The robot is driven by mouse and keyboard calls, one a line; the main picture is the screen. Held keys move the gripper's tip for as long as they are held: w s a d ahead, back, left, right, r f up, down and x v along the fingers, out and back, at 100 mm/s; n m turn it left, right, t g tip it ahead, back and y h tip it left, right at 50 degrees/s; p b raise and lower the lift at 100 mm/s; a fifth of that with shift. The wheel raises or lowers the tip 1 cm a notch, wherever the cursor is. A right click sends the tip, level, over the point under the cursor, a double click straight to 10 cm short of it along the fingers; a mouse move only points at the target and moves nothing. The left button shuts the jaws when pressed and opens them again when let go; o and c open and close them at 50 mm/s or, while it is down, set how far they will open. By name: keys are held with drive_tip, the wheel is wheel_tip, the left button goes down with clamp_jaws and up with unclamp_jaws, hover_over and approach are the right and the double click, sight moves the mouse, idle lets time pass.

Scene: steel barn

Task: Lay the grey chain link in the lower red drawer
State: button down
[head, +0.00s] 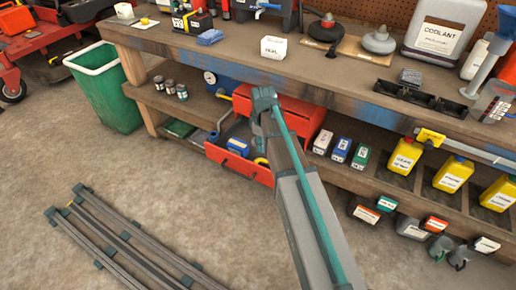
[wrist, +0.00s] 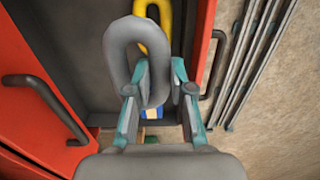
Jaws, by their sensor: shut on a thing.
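My gripper (wrist: 158,92) is shut on the grey chain link (wrist: 122,50), with one side of the link between its fingers. The link stands up from the fingers in the wrist view. Below it the lower red drawer (wrist: 205,45) is open, with a dark grey floor. A yellow link-shaped thing (wrist: 157,42) and a blue thing (wrist: 127,106) lie in the drawer, partly hidden by the link and fingers. In the head view the pulled-out lower drawer (head: 240,166) shows under the bench, and my arm hides the held link.
The red cabinet (head: 310,112) stands on the shelf under the workbench (head: 330,80). Small boxes (head: 341,149) and yellow jugs (head: 403,156) stand to its right. A green bin (head: 105,95) and long metal rails (head: 125,240) are on the open floor to the left.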

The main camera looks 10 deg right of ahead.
drive_tip(key=w+f, duration=0.2)
drive_tip(key=w, duration=0.1)
drive_tip(key=w+f, duration=0.2)
drive_tip(key=w, duration=0.1)
drive_tip(key=w+f+b, duration=0.1)
drive_tip(key=w+f, duration=0.1)
drive_tip(key=shift+w+d, duration=0.15)
drive_tip(key=shift+w, duration=0.25)
drive_tip(key=shift+w+f, duration=0.4)
drive_tip(key=shift+f, duration=0.1)
drive_tip(key=shift+w+f+b, duration=0.2)
drive_tip(key=shift+f, duration=0.55)
drive_tip(key=shift+w+f+b, duration=0.15)
drive_tip(key=shift+f+b, duration=0.05)
drive_tip(key=shift+f, duration=0.55)
drive_tip(key=shift+w+f+b, duration=0.2)
drive_tip(key=shift+f, duration=0.55)
drive_tip(key=c, duration=1)
unclamp_jaws()
drive_tip(key=shift+f, duration=0.1)
